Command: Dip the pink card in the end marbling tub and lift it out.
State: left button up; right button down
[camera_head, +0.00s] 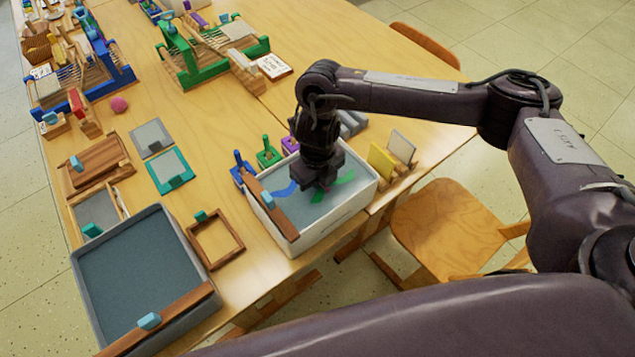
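A white marbling tub (337,222) stands at the table's near edge, holding grey-blue liquid with blue and green swirls. A wooden bar lies across its left end. My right gripper (318,186) points down into the tub, low over the liquid. Its fingertips are dark and partly hidden, so I cannot tell whether they are open or shut. I see no pink card; any card in or below the fingers is hidden. A yellow card (381,162) and a pale grey card (402,147) stand upright in holders right of the tub. My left gripper is not in view.
A larger grey tub (92,313) with dark liquid sits at lower left, beside an empty wooden frame (215,240). Small blue, green and purple holders stand behind the white tub. A wooden chair (447,222) is at right. Green and blue racks stand farther back.

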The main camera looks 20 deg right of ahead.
jog(key=shift+r, duration=0.15)
dwell(0.3)
jog(key=shift+r+p, duration=2.25)
jog(key=shift+r, duration=0.25)
jog(key=shift+r+p, duration=2.4)
jog(key=shift+r, duration=0.2)
notch_tip(320, 180, up, 6)
jog(key=p, duration=0.5)
jog(key=shift+f, duration=0.25)
jog(key=shift+f, duration=0.1)
